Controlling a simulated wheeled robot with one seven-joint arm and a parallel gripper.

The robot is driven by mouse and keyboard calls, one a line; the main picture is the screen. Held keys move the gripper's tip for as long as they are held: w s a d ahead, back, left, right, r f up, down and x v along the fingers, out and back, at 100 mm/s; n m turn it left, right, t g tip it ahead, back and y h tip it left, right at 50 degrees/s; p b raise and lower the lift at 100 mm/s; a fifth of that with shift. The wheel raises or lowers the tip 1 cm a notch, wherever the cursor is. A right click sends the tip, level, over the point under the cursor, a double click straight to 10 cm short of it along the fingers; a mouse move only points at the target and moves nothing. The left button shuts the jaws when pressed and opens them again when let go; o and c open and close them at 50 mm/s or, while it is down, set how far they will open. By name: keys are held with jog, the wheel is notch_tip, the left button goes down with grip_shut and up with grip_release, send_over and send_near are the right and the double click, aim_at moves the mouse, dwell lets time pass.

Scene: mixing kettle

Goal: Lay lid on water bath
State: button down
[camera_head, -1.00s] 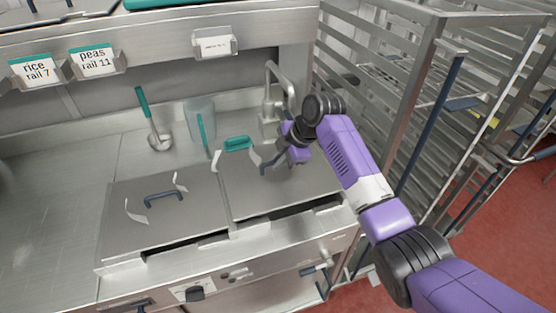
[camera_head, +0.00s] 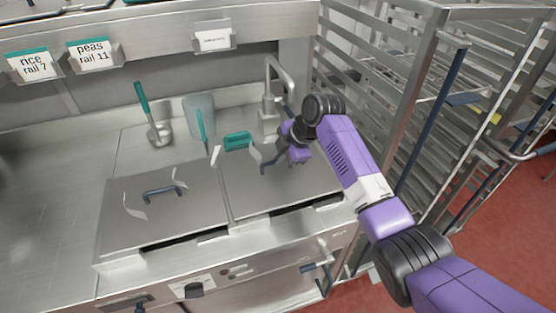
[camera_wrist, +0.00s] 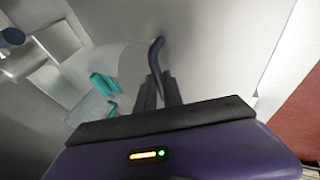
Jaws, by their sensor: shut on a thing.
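Two flat steel lids cover the counter's wells: a left lid (camera_head: 190,208) with a dark blue handle (camera_head: 163,193), and a right lid (camera_head: 250,200). My gripper (camera_head: 276,163) is at the right lid's dark handle. In the wrist view the fingers (camera_wrist: 159,92) are shut on this curved dark handle (camera_wrist: 155,56), with the lid's grey surface (camera_wrist: 210,50) around it. The right lid lies about level beside the left one, over the right well. A dark gap shows along its front edge. The fingertips are partly hidden by the wrist in the head view.
A faucet (camera_head: 270,105), a clear container (camera_head: 199,117), a green-handled ladle (camera_head: 157,130) and a teal-handled tool (camera_head: 237,141) stand or lie behind the lids. A tall metal rack (camera_head: 400,100) stands close on the right. The left counter is clear.

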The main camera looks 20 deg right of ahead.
jog(key=shift+f, duration=0.15)
jog(key=c, duration=0.9)
grip_release()
jog(key=p+v, duration=0.6)
jog(key=v, duration=0.1)
dwell(0.3)
dwell(0.5)
